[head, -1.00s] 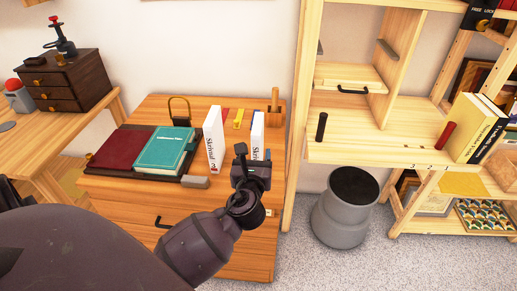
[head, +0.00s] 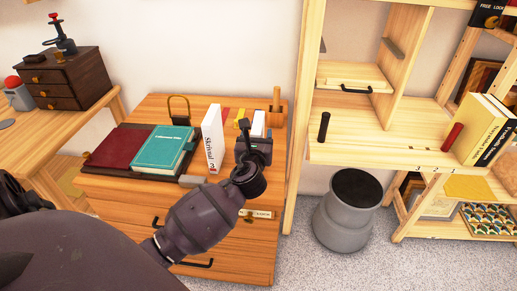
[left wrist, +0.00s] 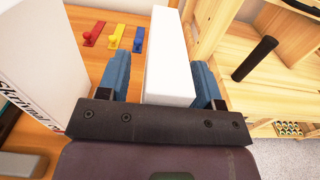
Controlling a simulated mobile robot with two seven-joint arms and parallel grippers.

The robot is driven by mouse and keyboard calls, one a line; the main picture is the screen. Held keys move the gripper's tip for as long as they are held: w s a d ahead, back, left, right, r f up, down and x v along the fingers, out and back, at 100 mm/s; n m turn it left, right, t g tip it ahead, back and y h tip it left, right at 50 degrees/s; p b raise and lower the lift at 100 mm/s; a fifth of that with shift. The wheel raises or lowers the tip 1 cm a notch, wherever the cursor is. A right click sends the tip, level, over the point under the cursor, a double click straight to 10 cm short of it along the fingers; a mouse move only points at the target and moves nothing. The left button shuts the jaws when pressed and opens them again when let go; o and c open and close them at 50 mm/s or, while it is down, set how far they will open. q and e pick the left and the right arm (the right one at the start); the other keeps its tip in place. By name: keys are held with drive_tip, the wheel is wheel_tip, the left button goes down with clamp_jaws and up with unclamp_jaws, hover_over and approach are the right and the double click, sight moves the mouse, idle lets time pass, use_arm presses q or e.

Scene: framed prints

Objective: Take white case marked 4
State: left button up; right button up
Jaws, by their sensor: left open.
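Two white cases stand upright on the wooden cabinet. The left one (head: 211,138) has dark lettering on its spine; its last mark looks like a 3. The right one (head: 258,122) is mostly hidden behind my left gripper (head: 254,134), so its number cannot be read. In the left wrist view, this right case (left wrist: 170,60) stands between the two blue fingers of my left gripper (left wrist: 162,82), which is open with a finger on each side. Gaps to the fingers look small. The lettered left case (left wrist: 40,60) stands outside the left finger. My right gripper is not in view.
A teal book (head: 163,149) and a dark red book (head: 120,147) lie left of the cases. Red, yellow and blue small pieces (left wrist: 115,38) lie behind. A wooden shelf (head: 375,140) rises close on the right, with a black cylinder (head: 324,126) on it.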

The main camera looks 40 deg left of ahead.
use_arm(q)
clamp_jaws()
drive_tip(key=shift+r, duration=0.15)
